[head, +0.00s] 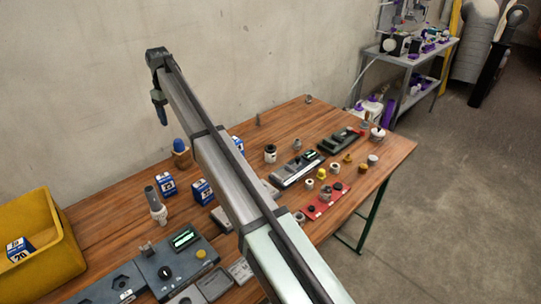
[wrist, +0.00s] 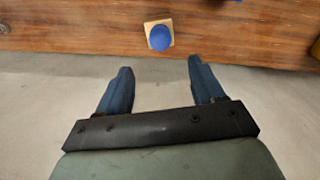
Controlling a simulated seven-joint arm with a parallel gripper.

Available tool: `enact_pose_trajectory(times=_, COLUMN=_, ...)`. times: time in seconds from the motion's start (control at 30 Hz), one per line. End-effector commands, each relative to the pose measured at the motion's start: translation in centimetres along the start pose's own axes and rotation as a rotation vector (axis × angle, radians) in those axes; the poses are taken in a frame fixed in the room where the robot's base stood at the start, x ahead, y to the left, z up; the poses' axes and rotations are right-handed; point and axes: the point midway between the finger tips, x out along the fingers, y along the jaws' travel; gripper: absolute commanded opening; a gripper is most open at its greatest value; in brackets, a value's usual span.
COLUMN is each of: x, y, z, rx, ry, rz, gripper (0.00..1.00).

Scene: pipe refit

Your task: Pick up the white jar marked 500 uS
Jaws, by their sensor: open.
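No marking 500 uS is readable in either view, so I cannot tell which item is the named jar. A small white jar-like item with a dark top (head: 270,153) stands on the workbench right of my arm. Another whitish rounded item (head: 377,133) stands near the bench's right end. My gripper (head: 160,110) hangs high at the back left, near the wall and well away from both. In the wrist view my gripper (wrist: 159,67) is open with nothing between its blue fingers.
A blue ball-like piece on a wooden block (wrist: 159,37) stands near the bench edge. Blue-and-white boxes (head: 202,191), a white pipe fitting (head: 156,206), a grey control panel (head: 183,261) and a red tray (head: 316,212) crowd the wooden workbench (head: 110,197). A yellow bin (head: 55,262) stands left.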

Motion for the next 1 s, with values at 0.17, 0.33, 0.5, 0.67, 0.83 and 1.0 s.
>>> enact_pose_trajectory(times=0.17, x=0.0, y=0.0, z=0.0, rx=0.000, ry=0.000, rz=0.000, gripper=0.77)
enact_pose_trajectory(times=0.33, x=0.0, y=0.2, z=0.1, rx=0.002, ry=0.000, rz=0.000, gripper=0.77)
enact_pose_trajectory(times=0.5, x=0.1, y=3.7, z=1.8, rx=0.042, ry=-0.001, rz=0.000, gripper=0.77)
enact_pose_trajectory(times=0.67, x=0.5, y=10.8, z=6.3, rx=0.130, ry=-0.004, rz=-0.002, gripper=0.77)
enact_pose_trajectory(times=0.83, x=1.5, y=17.6, z=13.4, rx=0.231, ry=-0.010, rz=-0.006, gripper=0.77)
enact_pose_trajectory(times=1.0, x=2.7, y=22.0, z=20.5, rx=0.315, ry=-0.014, rz=-0.009, gripper=0.77)
